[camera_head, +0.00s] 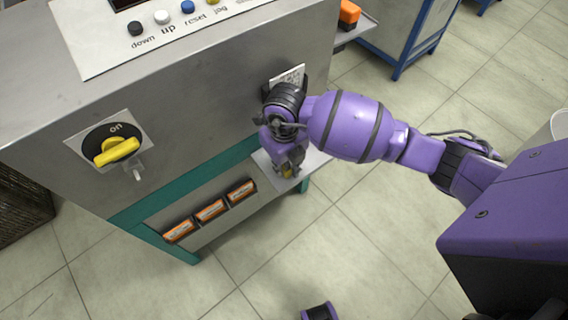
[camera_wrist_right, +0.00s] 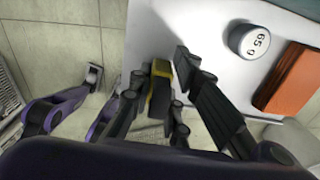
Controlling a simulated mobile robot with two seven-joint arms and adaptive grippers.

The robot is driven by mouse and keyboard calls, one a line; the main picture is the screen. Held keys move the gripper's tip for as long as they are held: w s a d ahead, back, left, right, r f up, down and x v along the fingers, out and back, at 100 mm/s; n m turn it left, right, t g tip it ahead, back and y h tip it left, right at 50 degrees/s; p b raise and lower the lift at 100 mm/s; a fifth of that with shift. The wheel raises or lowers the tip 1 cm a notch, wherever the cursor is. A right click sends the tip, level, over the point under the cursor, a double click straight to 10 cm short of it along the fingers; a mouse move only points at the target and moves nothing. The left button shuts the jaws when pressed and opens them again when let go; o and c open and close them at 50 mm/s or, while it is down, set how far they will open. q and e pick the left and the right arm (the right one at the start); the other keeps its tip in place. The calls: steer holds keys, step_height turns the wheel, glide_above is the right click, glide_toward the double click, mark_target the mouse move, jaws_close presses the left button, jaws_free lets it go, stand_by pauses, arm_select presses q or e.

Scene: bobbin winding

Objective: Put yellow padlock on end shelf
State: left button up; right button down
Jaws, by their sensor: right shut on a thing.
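My right gripper (camera_head: 288,172) is low beside the machine, over the pale end shelf (camera_head: 313,162). In the right wrist view, my right gripper (camera_wrist_right: 160,72) is shut on the yellow padlock (camera_wrist_right: 160,70), which has a dark lower part. A bit of the yellow padlock (camera_head: 287,173) shows under the gripper in the head view. The padlock is at the edge of the white end shelf (camera_wrist_right: 165,30); I cannot tell whether it touches the surface. My left gripper is not in view.
A grey weight (camera_wrist_right: 254,40) and an orange block (camera_wrist_right: 288,80) are on the shelf right of the padlock. Several orange-labelled blocks (camera_head: 210,210) line the lower ledge. A yellow rotary switch (camera_head: 116,151) sticks out of the machine (camera_head: 200,85). The tiled floor (camera_head: 300,250) is open in front.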

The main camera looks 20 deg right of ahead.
steer(key=shift+f, duration=0.1)
steer(key=c, duration=1.6)
jaws_free()
steer(key=shift+c, duration=0.2)
step_height(320, 180, up, 12)
steer(key=shift+r+p, duration=0.15)
steer(key=shift+p, duration=0.35)
